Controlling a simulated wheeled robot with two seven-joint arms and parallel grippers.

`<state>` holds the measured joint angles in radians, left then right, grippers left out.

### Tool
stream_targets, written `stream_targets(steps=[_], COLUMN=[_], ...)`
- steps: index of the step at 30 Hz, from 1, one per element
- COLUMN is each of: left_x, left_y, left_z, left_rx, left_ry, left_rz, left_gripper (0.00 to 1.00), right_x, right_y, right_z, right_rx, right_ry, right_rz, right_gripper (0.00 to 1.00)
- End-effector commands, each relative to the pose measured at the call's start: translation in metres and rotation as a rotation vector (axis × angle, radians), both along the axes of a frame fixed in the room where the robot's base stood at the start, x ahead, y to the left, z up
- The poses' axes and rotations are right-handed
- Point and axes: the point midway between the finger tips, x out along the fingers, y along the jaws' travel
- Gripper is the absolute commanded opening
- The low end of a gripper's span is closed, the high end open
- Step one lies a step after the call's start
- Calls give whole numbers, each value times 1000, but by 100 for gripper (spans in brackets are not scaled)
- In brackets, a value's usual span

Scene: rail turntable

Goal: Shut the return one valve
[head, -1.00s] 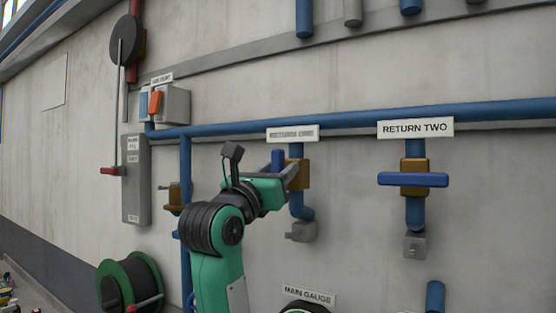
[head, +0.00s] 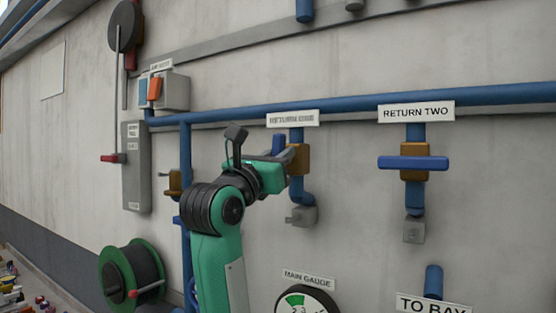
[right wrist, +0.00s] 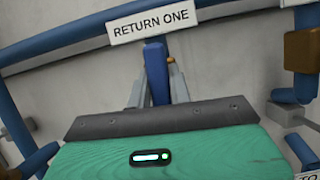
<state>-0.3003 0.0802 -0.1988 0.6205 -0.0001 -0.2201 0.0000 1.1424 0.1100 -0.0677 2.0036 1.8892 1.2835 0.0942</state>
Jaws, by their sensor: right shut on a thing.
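The return one valve has a brown body (head: 301,158) on a short blue pipe, under a white sign (head: 292,118). Its blue handle (head: 278,144) looks upright, roughly along the pipe, and is partly hidden by my gripper. My right gripper (head: 288,157) is at the valve, shut on this handle. In the right wrist view, the blue handle (right wrist: 156,72) stands between my two grey fingers, below the RETURN ONE sign (right wrist: 153,22). My left gripper is not in view.
The return two valve (head: 414,163) is to the right, its blue handle crosswise to its pipe. A long blue pipe (head: 350,112) runs along the wall above. A gauge (head: 305,301) is below, and a green hose reel (head: 131,275) is at the lower left.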

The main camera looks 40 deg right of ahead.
Motion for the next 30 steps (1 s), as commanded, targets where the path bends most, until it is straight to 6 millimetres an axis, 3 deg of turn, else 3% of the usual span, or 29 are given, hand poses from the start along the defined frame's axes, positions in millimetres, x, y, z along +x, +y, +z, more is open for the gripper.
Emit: stream_targets(steps=[15, 30], left_x=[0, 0], left_y=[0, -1], left_z=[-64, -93], left_rx=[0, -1], left_ry=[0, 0], left_rz=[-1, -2], left_gripper=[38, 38], right_x=[-4, -8], right_y=[0, -1], right_z=[-5, -4], right_rx=[116, 247], right_ry=[-405, -862], right_rz=[4, 3], right_gripper=[0, 0])
